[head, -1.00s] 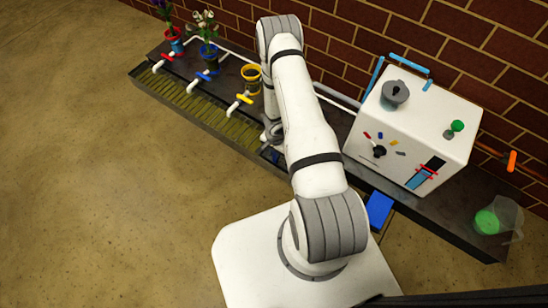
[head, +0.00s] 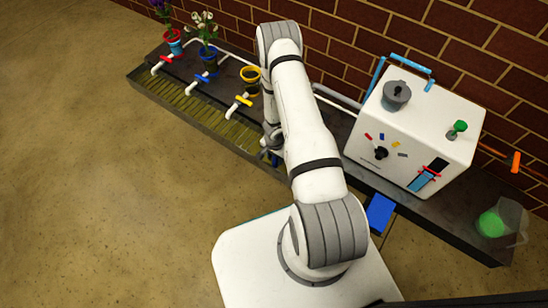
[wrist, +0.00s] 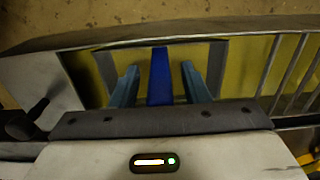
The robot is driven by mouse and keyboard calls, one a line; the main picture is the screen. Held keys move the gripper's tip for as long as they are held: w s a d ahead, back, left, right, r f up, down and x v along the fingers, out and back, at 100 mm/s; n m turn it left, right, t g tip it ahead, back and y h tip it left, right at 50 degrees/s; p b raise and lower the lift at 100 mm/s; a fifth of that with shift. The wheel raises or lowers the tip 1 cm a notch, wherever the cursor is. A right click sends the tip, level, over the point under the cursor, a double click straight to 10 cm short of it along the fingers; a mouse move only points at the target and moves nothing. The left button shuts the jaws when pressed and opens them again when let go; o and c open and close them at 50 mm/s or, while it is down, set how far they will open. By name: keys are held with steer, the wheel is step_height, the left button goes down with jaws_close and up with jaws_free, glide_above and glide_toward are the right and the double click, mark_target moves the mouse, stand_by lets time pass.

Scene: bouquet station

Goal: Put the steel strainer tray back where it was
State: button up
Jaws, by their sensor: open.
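My gripper (wrist: 159,74) is open, with one teal finger on each side of an upright-looking blue bar (wrist: 160,82) in the wrist view. Gaps show between the bar and both fingers. The bar lies over a grey-edged panel with a yellowish middle, which looks like the steel strainer tray (wrist: 105,68). I cannot tell whether bar and tray are joined. In the head view my gripper (head: 272,156) is low at the counter's front trough, and my arm hides most of the tray area.
The slatted trough (head: 195,108) runs along the counter front, below red, blue and yellow taps. Two flower pots (head: 208,54) and a yellow pot (head: 251,76) stand behind it. The floor in front is clear.

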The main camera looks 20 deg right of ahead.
step_height(320, 180, up, 12)
steer(key=p, duration=1.2)
steer(key=shift+r, duration=0.15)
steer(key=w+a+r+n+t+y, duration=0.1)
steer(key=a+r+n, duration=0.15)
steer(key=r, duration=0.85)
steer(key=w+a+r+n+y, duration=0.1)
steer(key=w+a+r, duration=0.15)
steer(key=r, duration=0.75)
steer(key=w+a+r+n+t, duration=0.1)
steer(key=a+r+n, duration=0.15)
steer(key=r, duration=0.85)
steer(key=s+a+r+n, duration=0.2)
steer(key=s+r, duration=0.7)
steer(key=r, duration=0.4)
steer(key=s+r+n+h, duration=0.1)
steer(key=s+r, duration=0.3)
steer(key=s, duration=0.3)
steer(key=s+d+r+n+h, duration=0.1)
steer(key=s+r+n, duration=0.1)
steer(key=s+r, duration=0.2)
steer(key=s, duration=0.3)
steer(key=shift+d+r+g, duration=0.2)
steer(key=shift+r+g, duration=0.1)
steer(key=shift+g, duration=0.1)
steer(key=shift+s, duration=0.1)
